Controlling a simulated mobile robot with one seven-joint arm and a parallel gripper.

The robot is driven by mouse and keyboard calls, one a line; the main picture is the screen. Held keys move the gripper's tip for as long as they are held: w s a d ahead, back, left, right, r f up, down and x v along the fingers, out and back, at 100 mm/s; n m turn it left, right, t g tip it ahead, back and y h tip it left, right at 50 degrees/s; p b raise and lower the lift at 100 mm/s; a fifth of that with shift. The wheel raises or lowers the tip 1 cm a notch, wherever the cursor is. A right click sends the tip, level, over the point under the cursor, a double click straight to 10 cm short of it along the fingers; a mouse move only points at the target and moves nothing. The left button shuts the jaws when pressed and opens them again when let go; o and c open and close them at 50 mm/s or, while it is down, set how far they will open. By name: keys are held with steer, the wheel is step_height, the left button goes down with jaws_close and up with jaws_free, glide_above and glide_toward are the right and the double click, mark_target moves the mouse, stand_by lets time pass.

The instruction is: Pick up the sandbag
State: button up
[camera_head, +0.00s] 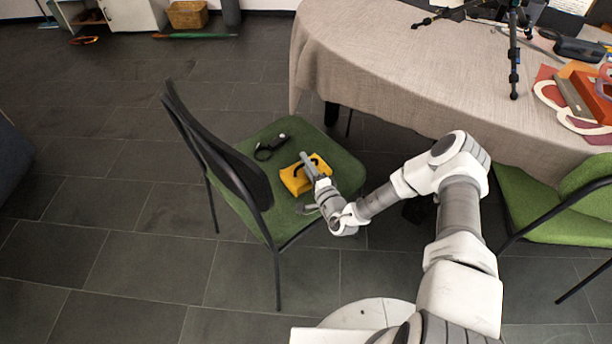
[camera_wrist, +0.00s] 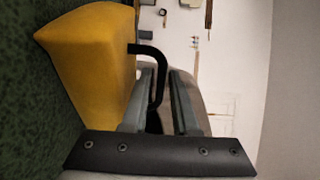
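The sandbag (camera_head: 293,181) is a yellow block-shaped bag with a black handle, lying on the green seat of a chair. In the wrist view, the sandbag (camera_wrist: 93,65) fills the left side, and its bent black handle (camera_wrist: 153,55) reaches over one finger into the space between the two fingers. My gripper (camera_head: 307,164) is at the right side of the bag, over the seat. In the wrist view my gripper (camera_wrist: 163,75) has its fingers apart, with the handle between them and a gap beside it. The far side of the bag is hidden.
The green chair (camera_head: 340,160) has a dark backrest on its left. A dark strap-like item (camera_head: 268,148) lies behind the bag on the seat. A cloth-covered table (camera_head: 400,75) stands behind, with a tripod (camera_head: 513,50). Another green chair (camera_head: 540,205) is at right. Floor at left is clear.

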jaws_close()
stand_by(1.3)
steer(key=shift+r, duration=0.15)
